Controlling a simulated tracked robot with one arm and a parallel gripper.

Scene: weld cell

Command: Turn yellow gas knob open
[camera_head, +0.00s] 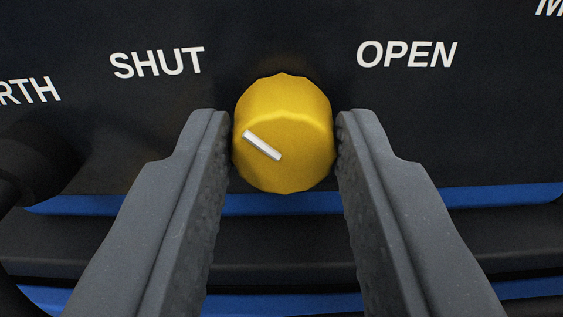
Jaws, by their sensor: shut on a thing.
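The yellow gas knob (285,110) sits on a dark panel in the upper middle of the camera view. Its white pointer line (262,145) slants up and to the left, toward the SHUT label (157,63). The OPEN label (407,54) is on the panel to the right of the knob. My gripper (284,150) has one grey finger on each side of the knob, and the fingertips are closed against its left and right sides. The knob's rear, where it meets the panel, is in shadow.
A black cable or connector (35,170) curves at the left edge under a partly cut-off label ending in RTH (30,93). Blue and black horizontal strips (285,204) run below the panel. Another cut-off label (549,8) is at the top right corner.

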